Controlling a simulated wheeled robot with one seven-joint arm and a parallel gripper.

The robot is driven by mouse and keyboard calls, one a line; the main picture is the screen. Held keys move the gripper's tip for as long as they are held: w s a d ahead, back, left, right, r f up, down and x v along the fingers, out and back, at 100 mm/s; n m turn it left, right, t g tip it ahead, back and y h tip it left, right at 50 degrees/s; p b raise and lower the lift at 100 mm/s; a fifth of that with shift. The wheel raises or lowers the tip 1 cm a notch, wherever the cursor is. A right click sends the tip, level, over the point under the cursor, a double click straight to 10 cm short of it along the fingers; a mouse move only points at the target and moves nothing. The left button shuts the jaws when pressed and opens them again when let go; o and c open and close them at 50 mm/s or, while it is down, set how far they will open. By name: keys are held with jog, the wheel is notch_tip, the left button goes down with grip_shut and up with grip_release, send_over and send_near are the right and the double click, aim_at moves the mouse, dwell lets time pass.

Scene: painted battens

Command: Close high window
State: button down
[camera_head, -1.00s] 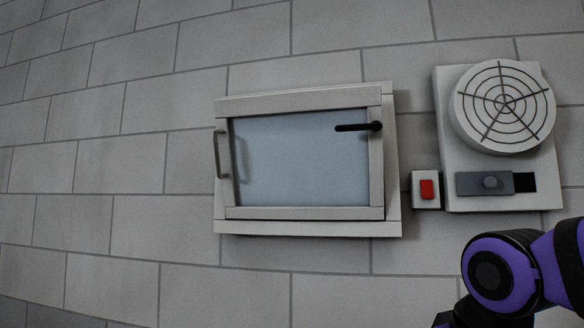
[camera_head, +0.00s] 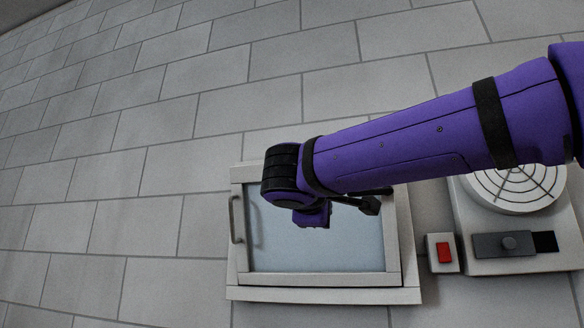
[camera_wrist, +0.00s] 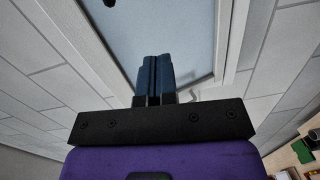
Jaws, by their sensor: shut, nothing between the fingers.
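The window (camera_head: 345,245) is on the brick wall, with a pale sash and blue-grey glass. A pull handle (camera_head: 236,220) is on its left side. I see no clear contact. In the head view, my arm covers the window's upper part.
Right of the window are a small box with a red button (camera_head: 444,252) and a panel with a round vent grille (camera_head: 516,185) and a grey slider (camera_head: 508,245). My forearm passes in front of the vent. The wall left of the window is bare.

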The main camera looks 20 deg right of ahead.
jog(key=w+a+r+n+t+h, duration=0.15)
jog(key=a+r+t, duration=0.25)
jog(key=a+r, duration=0.5)
jog(key=x, duration=1.5)
jog(key=shift+s+d+r, duration=0.15)
jog(key=shift+s+r, duration=0.05)
jog(key=shift+r, duration=0.15)
jog(key=w+d+r+g+y, duration=0.2)
jog(key=w+d+g+y, duration=0.1)
jog(key=w, duration=0.5)
jog(key=d+g, duration=0.1)
jog(key=d, duration=0.1)
jog(key=shift+w+d+r, duration=0.25)
jog(key=shift+w+d, duration=0.05)
jog(key=shift+d, duration=0.1)
jog(key=shift+w, duration=0.1)
jog(key=shift+a+f, duration=0.1)
jog(key=shift+f, duration=0.05)
